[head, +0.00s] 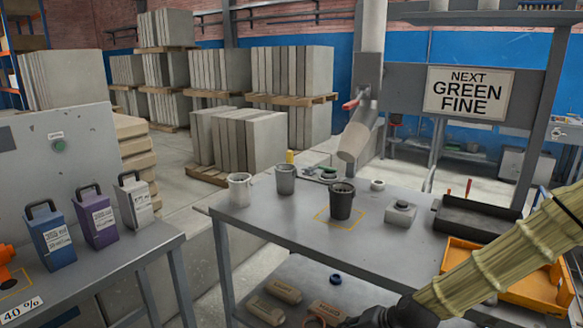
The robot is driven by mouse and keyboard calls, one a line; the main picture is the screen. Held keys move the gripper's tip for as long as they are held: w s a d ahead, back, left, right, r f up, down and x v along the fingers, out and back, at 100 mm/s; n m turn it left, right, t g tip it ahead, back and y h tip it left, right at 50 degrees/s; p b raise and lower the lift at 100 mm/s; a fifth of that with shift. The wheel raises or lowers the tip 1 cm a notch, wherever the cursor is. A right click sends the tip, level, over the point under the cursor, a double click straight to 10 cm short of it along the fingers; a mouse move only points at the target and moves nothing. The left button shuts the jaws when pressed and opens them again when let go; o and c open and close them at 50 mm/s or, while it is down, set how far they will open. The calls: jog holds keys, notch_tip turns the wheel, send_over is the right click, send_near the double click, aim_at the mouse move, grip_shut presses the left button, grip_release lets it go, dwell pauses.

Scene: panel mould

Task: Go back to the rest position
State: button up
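My arm in its straw-coloured ribbed sleeve reaches in from the right edge to the bottom of the head view. My gripper (352,321) is a dark shape at the bottom edge, low in front of the grey worktable (290,232) and partly cut off by the frame. Its fingers are not clear, so I cannot tell whether it is open or shut, or whether it holds anything.
A dark cup (342,201) stands in a yellow outlined square on the worktable, with a grey cup (286,179) and a white cup (239,190) to its left. An orange tray (535,290) lies beside my sleeve. Wrapped bundles (284,291) lie on the lower shelf.

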jog(key=s+d+f+n+g+h+p, duration=0.2)
jog(key=s+f+g+h, duration=0.1)
jog(key=s+f, duration=1.1)
jog(key=s+d+f+n+h+p, duration=0.1)
jog(key=s+d+f, duration=0.1)
jog(key=s, duration=0.7)
jog(key=s+d+f+n+g+h+p, duration=0.1)
jog(key=s+d+f+n+h+p, duration=0.1)
jog(key=s, duration=0.8)
jog(key=shift+d+f+n+g, duration=0.3)
jog(key=shift+d+f, duration=0.2)
jog(key=shift+d, duration=0.6)
